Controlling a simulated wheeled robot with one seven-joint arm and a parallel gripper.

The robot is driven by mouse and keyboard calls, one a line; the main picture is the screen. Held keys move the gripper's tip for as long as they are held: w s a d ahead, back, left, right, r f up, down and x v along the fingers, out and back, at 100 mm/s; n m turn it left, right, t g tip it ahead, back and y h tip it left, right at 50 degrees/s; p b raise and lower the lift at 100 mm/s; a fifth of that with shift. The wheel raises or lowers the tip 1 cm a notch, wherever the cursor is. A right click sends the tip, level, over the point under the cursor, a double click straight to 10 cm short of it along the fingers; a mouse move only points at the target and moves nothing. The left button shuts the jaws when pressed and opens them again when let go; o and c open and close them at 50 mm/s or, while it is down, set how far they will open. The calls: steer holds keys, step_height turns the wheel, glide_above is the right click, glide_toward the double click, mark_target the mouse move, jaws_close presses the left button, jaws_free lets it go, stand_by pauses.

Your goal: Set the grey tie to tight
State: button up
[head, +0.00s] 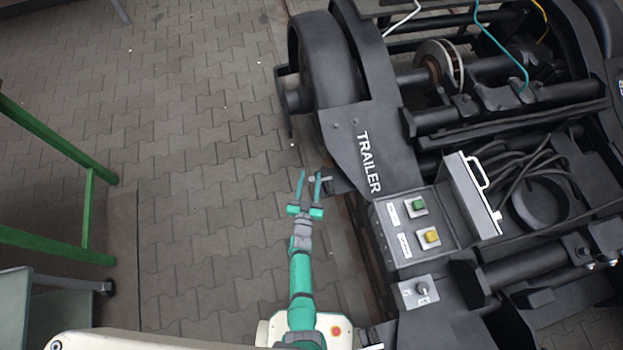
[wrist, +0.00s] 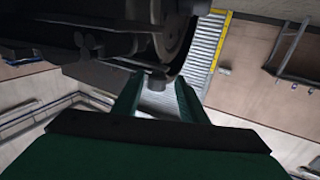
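My gripper (head: 310,177) is open, with its two green fingers pointing away from me beside the black trailer bogie (head: 362,150). A small grey bar with a rounded end (head: 326,179) sticks out from the bogie's near side at the fingertips; it may be the grey tie. In the wrist view, a dark grey round stub (wrist: 156,81) shows between the tips of my gripper (wrist: 155,88), below the bogie. Nothing is visibly clamped, and I cannot tell whether the fingers touch the stub. No tight or loose marking is readable.
A control box with a green button (head: 417,204) and a yellow button (head: 431,236) sits on the bogie, with a rotary switch (head: 421,289) below. A green frame (head: 88,205) stands at left. Paved floor (head: 200,130) between is clear.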

steer(key=shift+s, duration=0.1)
steer(key=s, duration=1)
steer(key=shift+s+a, duration=0.3)
steer(key=shift+a, duration=0.05)
steer(key=s+r+g, duration=0.1)
steer(key=s+r, duration=1.2)
steer(key=s, duration=0.4)
steer(key=s+d+r, duration=0.2)
steer(key=s+r, duration=0.2)
steer(key=r, duration=0.5)
steer(key=s+d+r+g+y, duration=0.1)
steer(key=s+r, duration=0.3)
steer(key=r, duration=0.5)
steer(key=shift+s+d+r+n+g, duration=0.3)
steer(key=shift+d+n, duration=0.1)
steer(key=shift+d, duration=0.35)
